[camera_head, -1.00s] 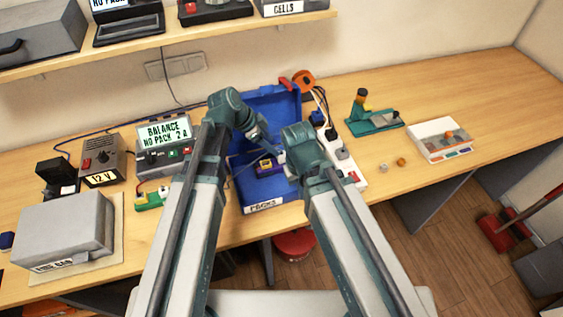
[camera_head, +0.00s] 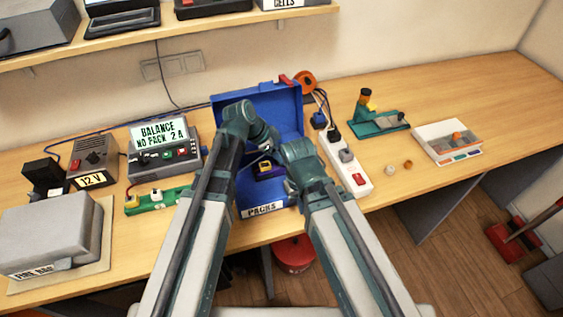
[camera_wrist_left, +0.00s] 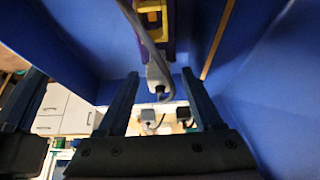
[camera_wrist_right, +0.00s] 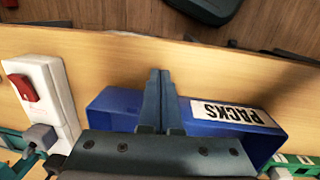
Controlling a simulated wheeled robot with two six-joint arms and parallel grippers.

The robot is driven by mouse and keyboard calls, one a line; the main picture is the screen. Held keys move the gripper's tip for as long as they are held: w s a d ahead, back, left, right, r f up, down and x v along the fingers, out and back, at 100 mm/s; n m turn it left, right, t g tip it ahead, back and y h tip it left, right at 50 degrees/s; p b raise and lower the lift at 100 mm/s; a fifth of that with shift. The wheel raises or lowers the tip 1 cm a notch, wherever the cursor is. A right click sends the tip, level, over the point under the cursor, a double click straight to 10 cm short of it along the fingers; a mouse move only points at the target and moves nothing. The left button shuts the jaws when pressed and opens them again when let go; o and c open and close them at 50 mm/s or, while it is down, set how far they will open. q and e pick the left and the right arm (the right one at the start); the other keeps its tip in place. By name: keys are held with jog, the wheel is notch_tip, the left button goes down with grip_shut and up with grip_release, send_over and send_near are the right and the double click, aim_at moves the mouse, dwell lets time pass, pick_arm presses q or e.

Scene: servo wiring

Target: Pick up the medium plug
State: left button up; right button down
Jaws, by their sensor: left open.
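A purple pack with a yellow top (camera_head: 268,171) lies in the blue PACKS case (camera_head: 262,210); it also shows in the left wrist view (camera_wrist_left: 153,14). A grey lead from it ends in a pale grey plug (camera_wrist_left: 157,76). I cannot tell whether this is the medium plug. My left gripper (camera_wrist_left: 160,88) is open inside the case, with the plug between and slightly beyond its fingers, apart from both. In the head view its fingertips are largely hidden. My right gripper (camera_head: 292,188) is shut with nothing visible in it, over the case's edge (camera_wrist_right: 115,97).
A white power strip (camera_head: 345,165) with plugs and a red switch stands right of the case. A balance charger (camera_head: 165,150) and green board (camera_head: 160,197) stand left. The case's raised lid (camera_head: 285,100) and walls surround the left gripper.

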pick_arm(q)
jog(key=shift+r, duration=0.1)
pick_arm(e)
jog(key=shift+r, duration=0.1)
pick_arm(q)
grip_shut()
dwell(0.3)
